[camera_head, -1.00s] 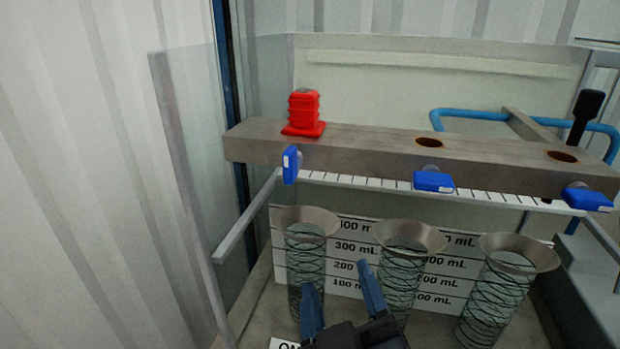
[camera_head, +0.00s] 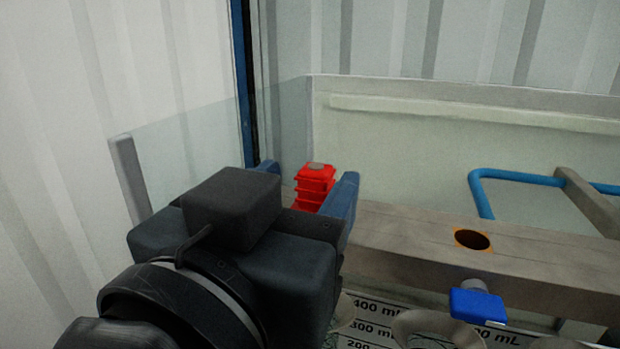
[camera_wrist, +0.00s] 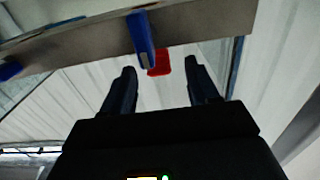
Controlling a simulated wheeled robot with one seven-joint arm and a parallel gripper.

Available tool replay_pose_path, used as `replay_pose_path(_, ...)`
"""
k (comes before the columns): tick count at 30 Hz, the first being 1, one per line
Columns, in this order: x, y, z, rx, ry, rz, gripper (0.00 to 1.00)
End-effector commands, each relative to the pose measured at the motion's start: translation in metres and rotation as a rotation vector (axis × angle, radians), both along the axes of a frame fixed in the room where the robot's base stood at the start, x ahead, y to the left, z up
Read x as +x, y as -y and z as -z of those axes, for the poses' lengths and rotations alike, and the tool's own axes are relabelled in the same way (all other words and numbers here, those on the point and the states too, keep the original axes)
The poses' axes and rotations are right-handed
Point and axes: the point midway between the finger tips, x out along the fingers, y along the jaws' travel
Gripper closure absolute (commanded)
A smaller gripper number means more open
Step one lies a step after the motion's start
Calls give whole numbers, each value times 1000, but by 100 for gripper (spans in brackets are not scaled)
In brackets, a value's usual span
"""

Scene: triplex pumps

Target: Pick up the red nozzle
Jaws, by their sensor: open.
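The red nozzle (camera_head: 314,187) stands upright at the left end of the grey beam in the head view. My gripper (camera_head: 308,190) is open, and in this view its two blue fingers lie to either side of the nozzle. The lower left of the nozzle is partly hidden by my gripper. In the wrist view a small red part of the nozzle (camera_wrist: 159,63) shows beyond and between my open fingertips (camera_wrist: 160,66), partly behind a blue valve handle (camera_wrist: 142,38). I cannot tell whether the fingers touch the nozzle.
The grey beam (camera_head: 420,258) runs to the right and has an empty hole (camera_head: 472,240). Another blue handle (camera_head: 477,305) sticks out from its front. A clear panel with a grey edge (camera_head: 130,180) stands at left. Blue pipe (camera_head: 515,176) lies behind the beam.

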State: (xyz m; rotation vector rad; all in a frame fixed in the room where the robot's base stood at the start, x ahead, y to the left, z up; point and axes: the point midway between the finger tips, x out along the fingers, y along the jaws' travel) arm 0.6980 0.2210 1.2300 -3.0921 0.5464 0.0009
Motion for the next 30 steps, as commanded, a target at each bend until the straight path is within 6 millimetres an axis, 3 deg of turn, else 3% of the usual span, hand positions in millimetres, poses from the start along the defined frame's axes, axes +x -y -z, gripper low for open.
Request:
replay_pose_path(10, 42, 16, 0, -3, -1, 0, 40)
replay_pose_path(20, 49, 19, 1, -1, 1, -2, 40)
replay_pose_path(30, 49, 19, 1, -1, 1, -1, 72)
